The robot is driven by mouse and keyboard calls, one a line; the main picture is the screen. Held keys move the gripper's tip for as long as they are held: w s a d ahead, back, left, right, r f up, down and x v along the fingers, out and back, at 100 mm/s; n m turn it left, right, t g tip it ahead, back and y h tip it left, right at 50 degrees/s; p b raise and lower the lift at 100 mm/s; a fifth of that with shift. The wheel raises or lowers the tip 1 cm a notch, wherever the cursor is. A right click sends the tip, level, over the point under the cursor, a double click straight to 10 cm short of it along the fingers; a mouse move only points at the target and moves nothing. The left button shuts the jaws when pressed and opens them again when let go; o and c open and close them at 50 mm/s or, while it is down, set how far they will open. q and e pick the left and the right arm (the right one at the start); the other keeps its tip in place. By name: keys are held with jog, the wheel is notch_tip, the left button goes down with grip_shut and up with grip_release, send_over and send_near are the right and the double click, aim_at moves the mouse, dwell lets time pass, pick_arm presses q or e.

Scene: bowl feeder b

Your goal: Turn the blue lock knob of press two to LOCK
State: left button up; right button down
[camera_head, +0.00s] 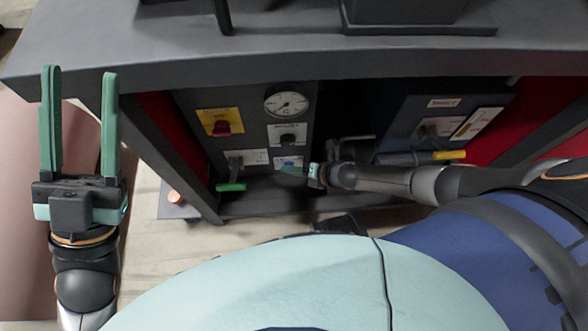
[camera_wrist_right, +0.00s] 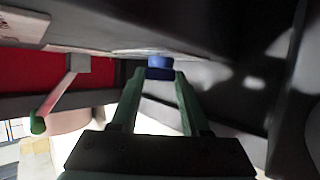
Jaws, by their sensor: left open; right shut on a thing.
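The blue lock knob (camera_wrist_right: 160,68) shows in the right wrist view, between the tips of my right gripper (camera_wrist_right: 159,76). The gripper is shut on it. In the head view, my right gripper (camera_head: 294,171) reaches in from the right to the lower part of the grey control panel (camera_head: 250,97). There the fingers cover the knob, and a small blue-and-white plate (camera_head: 288,161) shows just above them. The knob's pointer and the LOCK mark cannot be read.
A lever with a green handle (camera_head: 231,187) sticks out left of my right gripper; a yellow-tipped lever (camera_head: 450,154) is to the right. The panel also carries a gauge (camera_head: 286,103), a red knob (camera_head: 221,127) and a black knob (camera_head: 288,138). The cabinet top (camera_head: 300,57) overhangs.

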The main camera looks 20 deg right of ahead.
jog(key=shift+f+t+y, duration=0.1)
jog(key=shift+t+y, duration=0.2)
jog(key=shift+y, duration=0.3)
jog(key=shift+c, duration=1.9)
grip_release()
jog(key=shift+d, duration=0.1)
pick_arm(q)
notch_tip(320, 180, up, 8)
jog(key=p, duration=0.7)
jog(key=shift+s+a+t, duration=0.25)
jog(key=shift+a+t, duration=0.05)
jog(key=shift+a, duration=0.1)
pick_arm(e)
jog(key=v, duration=1.2)
jog(key=shift+s, duration=0.2)
jog(key=shift+d, duration=0.15)
